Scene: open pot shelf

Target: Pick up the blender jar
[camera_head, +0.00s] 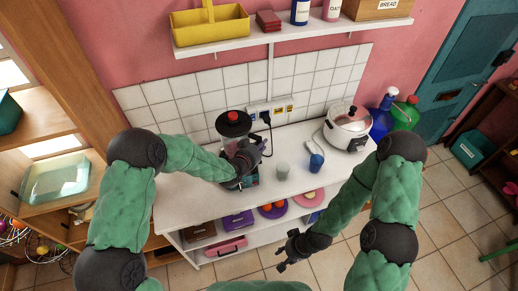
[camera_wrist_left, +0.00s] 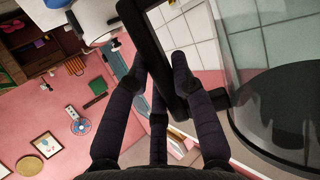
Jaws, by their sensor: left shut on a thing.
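The blender jar (camera_head: 229,134) is clear with a black lid with a red top, and looks upright at the back left of the white counter. My left gripper (camera_head: 247,152) is beside it and covers part of it. In the left wrist view the fingers of this gripper (camera_wrist_left: 158,82) close around the jar's black handle (camera_wrist_left: 150,50), with the clear jar wall (camera_wrist_left: 235,60) to the right. A teal blender base (camera_head: 253,176) shows partly below the gripper; whether the jar touches it is hidden. My right gripper (camera_head: 287,254) is empty, fingers apart, in front of the counter.
A clear glass (camera_head: 282,170) and a blue cup (camera_head: 316,161) stand right of the blender on the counter (camera_head: 190,205). A white cooker (camera_head: 347,128) and blue and green bottles are farther right. A shelf (camera_head: 290,34) with a yellow caddy hangs above.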

